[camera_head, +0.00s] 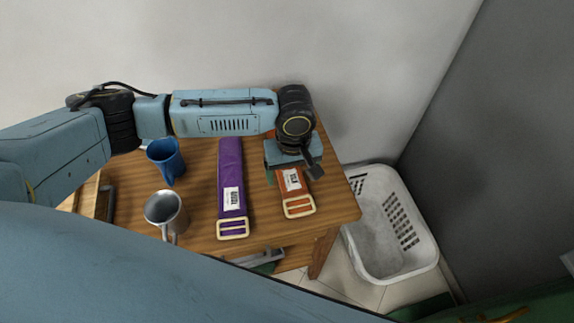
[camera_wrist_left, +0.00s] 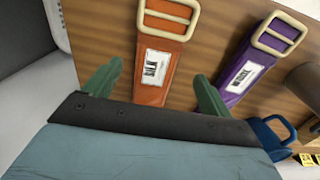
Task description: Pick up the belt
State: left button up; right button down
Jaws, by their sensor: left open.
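An orange belt (camera_head: 299,207) with a pale buckle and a white label lies at the right side of the wooden table (camera_head: 270,215). A purple belt (camera_head: 232,170) with a similar buckle and label lies to its left. My left gripper (camera_head: 292,172) is above the orange belt and hides its far part. In the left wrist view the two green fingers (camera_wrist_left: 157,80) are spread wide, with the orange belt (camera_wrist_left: 155,62) between them and nothing gripped. The purple belt (camera_wrist_left: 243,72) is outside the fingers to the right. My right gripper is not in view.
A blue mug (camera_head: 166,160) and a grey metal mug (camera_head: 163,210) stand on the table left of the purple belt. A white laundry basket (camera_head: 385,262) stands on the floor to the right. A wall is behind the table.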

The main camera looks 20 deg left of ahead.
aim_at(294, 187)
pick_arm(q)
jog(key=shift+d+f, duration=0.15)
jog(key=shift+f, duration=1.25)
jog(key=shift+d+f, duration=0.1)
jog(key=shift+f, duration=1.25)
jog(key=c, duration=1.1)
jog(key=shift+r, duration=0.1)
